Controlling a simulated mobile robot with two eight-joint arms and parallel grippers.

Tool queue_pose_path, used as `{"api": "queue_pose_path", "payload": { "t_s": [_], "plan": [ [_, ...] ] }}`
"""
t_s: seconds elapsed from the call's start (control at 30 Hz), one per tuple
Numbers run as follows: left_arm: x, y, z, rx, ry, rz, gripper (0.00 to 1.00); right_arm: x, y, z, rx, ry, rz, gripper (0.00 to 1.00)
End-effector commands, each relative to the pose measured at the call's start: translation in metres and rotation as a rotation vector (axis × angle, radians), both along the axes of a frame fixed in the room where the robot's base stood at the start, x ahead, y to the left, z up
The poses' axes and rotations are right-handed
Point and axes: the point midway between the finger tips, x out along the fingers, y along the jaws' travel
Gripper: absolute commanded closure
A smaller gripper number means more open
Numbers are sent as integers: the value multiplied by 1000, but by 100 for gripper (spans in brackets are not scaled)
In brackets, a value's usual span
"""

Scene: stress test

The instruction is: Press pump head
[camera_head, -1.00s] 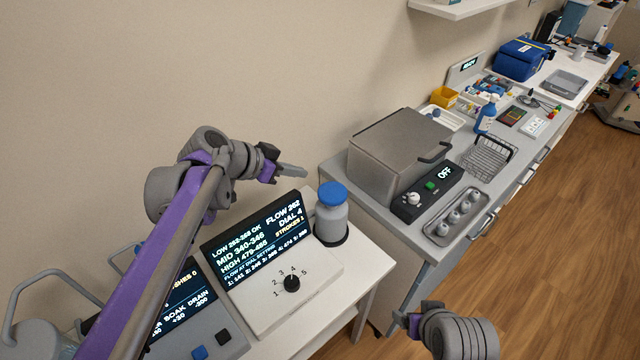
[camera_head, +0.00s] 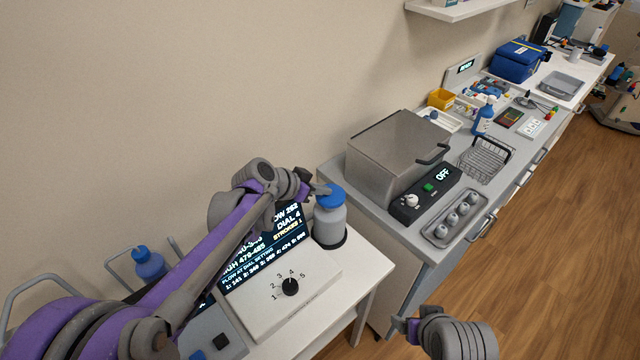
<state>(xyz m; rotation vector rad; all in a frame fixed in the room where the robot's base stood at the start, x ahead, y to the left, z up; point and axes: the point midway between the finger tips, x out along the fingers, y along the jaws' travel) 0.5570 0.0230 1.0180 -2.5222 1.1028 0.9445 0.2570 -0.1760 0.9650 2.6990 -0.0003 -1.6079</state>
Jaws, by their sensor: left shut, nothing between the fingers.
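The pump bottle (camera_head: 329,224) is grey with a blue pump head (camera_head: 333,198) and stands upright on a black base at the right end of the small white table. My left gripper (camera_head: 322,190) is shut and empty, with its fingertips at the left top edge of the blue head. I cannot tell whether they touch it. The dial panel (camera_head: 305,296) sits in front, its screen reading DIAL 4 and STROKES 1, partly covered by my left arm. My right gripper (camera_head: 408,324) is at the bottom right, low and away from the bottle; its jaws are too small to judge.
A grey lidded box (camera_head: 395,150) with an OFF display stands on the counter right of the bottle. A second blue-topped bottle (camera_head: 148,262) is at the left behind my arm.

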Motion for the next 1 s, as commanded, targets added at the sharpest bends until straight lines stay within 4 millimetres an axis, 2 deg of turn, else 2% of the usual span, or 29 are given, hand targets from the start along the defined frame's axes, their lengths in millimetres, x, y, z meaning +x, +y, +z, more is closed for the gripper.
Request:
{"api": "queue_pose_path", "payload": {
  "t_s": [0.3, 0.37, 0.53, 0.6, 1.0],
  "plan": [
    [0, 0, -2, 0, 0, 0, 100, 0, 0, -1, 0, 1, 0, 20],
    [0, 0, -7, 0, 2, 0, 100, -2, 0, -5, 0, 4, 0, 20],
    [-1, 0, -35, 0, 5, 0, 100, -9, 0, -23, 0, 17, 0, 20],
    [-1, 0, -40, 0, 3, 0, 100, -10, 0, -25, 0, 18, 0, 20],
    [0, -1, -33, 4, 1, -3, 100, -7, 0, -19, 0, 14, 0, 20]
  ]
}}
